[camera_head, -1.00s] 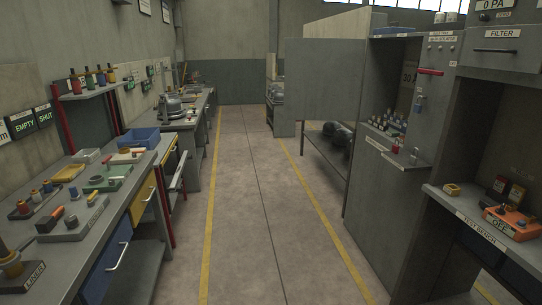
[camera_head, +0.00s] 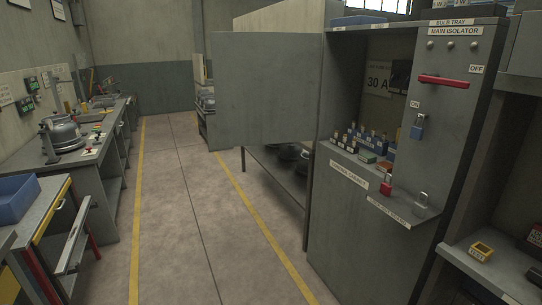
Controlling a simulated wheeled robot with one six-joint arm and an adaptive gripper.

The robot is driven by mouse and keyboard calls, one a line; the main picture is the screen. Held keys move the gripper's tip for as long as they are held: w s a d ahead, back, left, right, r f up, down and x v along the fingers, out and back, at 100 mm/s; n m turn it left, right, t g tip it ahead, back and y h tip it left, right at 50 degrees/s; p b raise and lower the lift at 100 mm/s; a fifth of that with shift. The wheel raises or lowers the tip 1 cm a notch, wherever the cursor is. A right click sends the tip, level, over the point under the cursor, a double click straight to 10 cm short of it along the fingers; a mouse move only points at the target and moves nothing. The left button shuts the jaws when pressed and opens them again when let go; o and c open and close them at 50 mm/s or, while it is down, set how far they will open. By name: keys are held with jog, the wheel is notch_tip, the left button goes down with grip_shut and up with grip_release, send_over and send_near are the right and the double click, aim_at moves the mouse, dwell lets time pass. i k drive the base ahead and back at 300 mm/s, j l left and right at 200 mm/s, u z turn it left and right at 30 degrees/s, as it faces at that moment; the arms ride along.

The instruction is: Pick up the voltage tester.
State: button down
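I cannot pick out the voltage tester for sure. A small yellow item (camera_head: 481,251) with a label too small to read lies on the bench at the lower right. A dark device (camera_head: 535,275) with a little red on it is cut off by the right edge. My gripper is not in view, so I cannot see whether it is open or shut.
A grey cabinet (camera_head: 345,235) with a main isolator panel, a red handle (camera_head: 443,81) and a blue padlock (camera_head: 417,127) stands at the right. Its grey door (camera_head: 265,90) stands open toward the aisle. A bench with a blue bin (camera_head: 18,198) is at left. The aisle floor (camera_head: 185,220) is clear.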

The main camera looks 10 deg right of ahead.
aim_at(398, 133)
jog(key=i+j+z, duration=0.1)
jog(key=i+z, duration=0.25)
jog(key=i+j+z, duration=0.2)
jog(key=i+z, duration=0.15)
jog(key=i+j+z, duration=0.45)
jog(key=j, duration=0.2)
jog(key=i+j+z, duration=0.1)
jog(key=j, duration=0.2)
jog(key=i, duration=0.05)
